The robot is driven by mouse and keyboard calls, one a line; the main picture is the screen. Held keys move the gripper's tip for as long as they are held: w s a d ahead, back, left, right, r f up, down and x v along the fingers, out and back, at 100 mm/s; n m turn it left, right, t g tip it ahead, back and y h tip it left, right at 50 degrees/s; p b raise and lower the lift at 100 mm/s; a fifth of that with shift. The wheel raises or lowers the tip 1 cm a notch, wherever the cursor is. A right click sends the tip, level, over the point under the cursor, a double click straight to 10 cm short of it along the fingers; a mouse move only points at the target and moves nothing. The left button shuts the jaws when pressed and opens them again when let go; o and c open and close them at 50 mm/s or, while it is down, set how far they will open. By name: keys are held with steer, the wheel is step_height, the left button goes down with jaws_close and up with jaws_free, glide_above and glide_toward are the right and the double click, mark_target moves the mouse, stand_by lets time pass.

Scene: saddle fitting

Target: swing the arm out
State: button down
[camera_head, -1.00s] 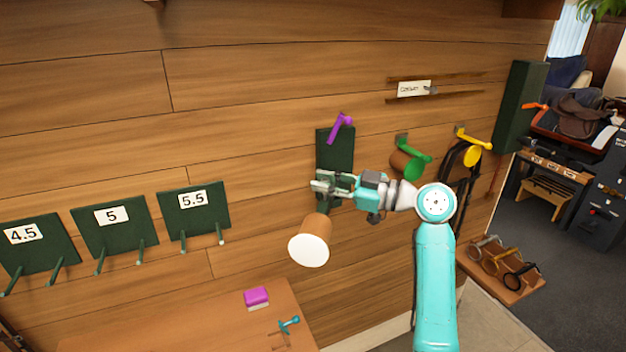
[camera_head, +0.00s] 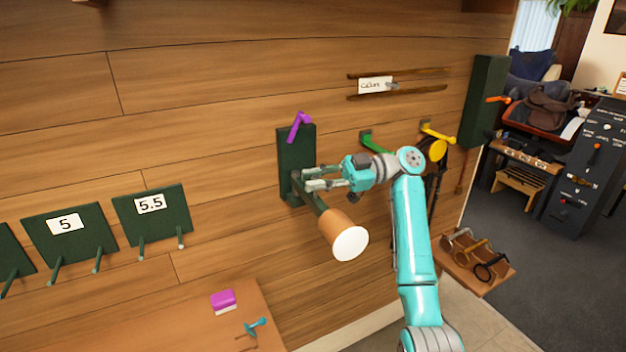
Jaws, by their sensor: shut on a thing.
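A dark green wall plate (camera_head: 288,152) is fixed to the wooden wall, with a purple lever (camera_head: 299,126) at its top. A dark green swing arm (camera_head: 311,201) comes out from its lower part. It ends in a brown cylinder (camera_head: 338,228) with a white end face, which points down and right, away from the wall. My gripper (camera_head: 307,180) is at the swing arm near the plate, coming from the right, and is shut on it. The fingers partly hide the grip, so the exact contact is unclear.
Green (camera_head: 376,144) and yellow (camera_head: 438,133) levers stick out from the wall behind my arm. Numbered racks with pegs (camera_head: 152,215) hang at left. A wooden table (camera_head: 200,325) below holds a purple block (camera_head: 223,300) and a turquoise item (camera_head: 255,327). Open floor lies at right.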

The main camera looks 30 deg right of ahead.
steer(key=shift+f, duration=0.1)
stand_by(0.3)
steer(key=c, duration=1)
jaws_free()
steer(key=shift+c, duration=0.2)
steer(key=shift+d, duration=0.15)
steer(key=v, duration=1.2)
steer(key=shift+w, duration=0.1)
